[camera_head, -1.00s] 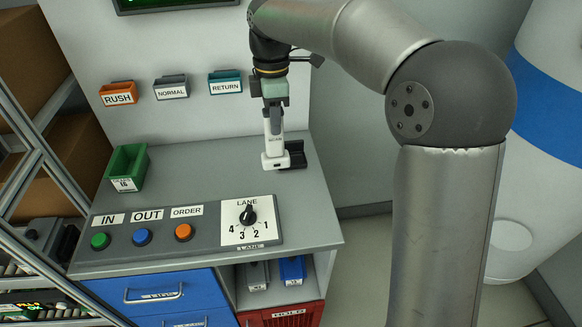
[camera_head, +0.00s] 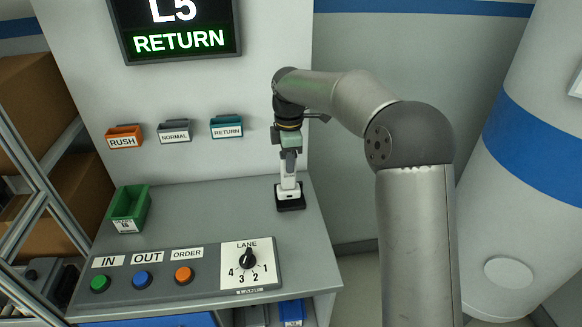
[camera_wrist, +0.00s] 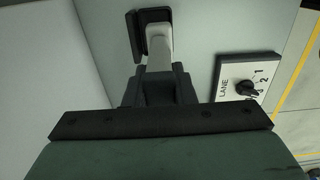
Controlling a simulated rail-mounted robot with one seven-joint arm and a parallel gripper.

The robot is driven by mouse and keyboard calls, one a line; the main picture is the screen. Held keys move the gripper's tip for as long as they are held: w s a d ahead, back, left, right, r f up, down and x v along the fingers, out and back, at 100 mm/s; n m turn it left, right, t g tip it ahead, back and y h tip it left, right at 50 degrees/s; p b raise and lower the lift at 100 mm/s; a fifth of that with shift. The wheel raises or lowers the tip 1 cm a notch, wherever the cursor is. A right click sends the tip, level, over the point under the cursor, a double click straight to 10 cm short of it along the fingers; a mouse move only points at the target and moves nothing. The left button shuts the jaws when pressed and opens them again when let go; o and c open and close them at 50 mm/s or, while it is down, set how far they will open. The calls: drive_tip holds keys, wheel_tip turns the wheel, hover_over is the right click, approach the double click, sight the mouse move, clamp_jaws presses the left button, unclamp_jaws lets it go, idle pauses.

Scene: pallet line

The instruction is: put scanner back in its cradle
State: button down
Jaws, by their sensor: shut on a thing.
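My gripper (camera_head: 289,160) points down at the right of the grey bench top and is shut on the white and grey scanner (camera_head: 289,186). The scanner is upright, its white lower end over the small black cradle (camera_head: 291,204). In the wrist view my gripper (camera_wrist: 160,82) holds the scanner (camera_wrist: 159,48), whose far end lies against the black cradle (camera_wrist: 135,38). The scanner hides part of the cradle, and I cannot tell whether it sits fully down.
A green bin (camera_head: 128,206) stands at the bench's left. A control panel (camera_head: 215,278) with buttons and a lane knob (camera_head: 247,258) runs along the front. RUSH (camera_head: 124,138), NORMAL (camera_head: 174,133) and RETURN (camera_head: 226,128) holders hang on the back wall. The bench middle is clear.

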drive_tip(key=shift+w+d+f, duration=0.25)
drive_tip(key=shift+w+f, duration=0.05)
drive_tip(key=shift+f, duration=1.8)
drive_tip(key=c, duration=1.2)
unclamp_jaws()
wheel_tip(320, 180, up, 12)
drive_tip(key=shift+r, duration=0.1)
drive_tip(key=s+d+f+m, duration=0.3)
drive_tip(key=s+d+m, duration=0.3)
drive_tip(key=s, duration=0.6)
drive_tip(key=s+d+f+m, duration=0.4)
drive_tip(key=s+m, duration=0.3)
drive_tip(key=s, duration=0.5)
drive_tip(key=s+d+f+m, duration=0.3)
drive_tip(key=s+d+m, duration=0.4)
drive_tip(key=s, duration=0.4)
drive_tip(key=shift+s+d+f+t, duration=0.15)
drive_tip(key=shift+s+d+t, duration=0.2)
drive_tip(key=shift+s+t, duration=0.05)
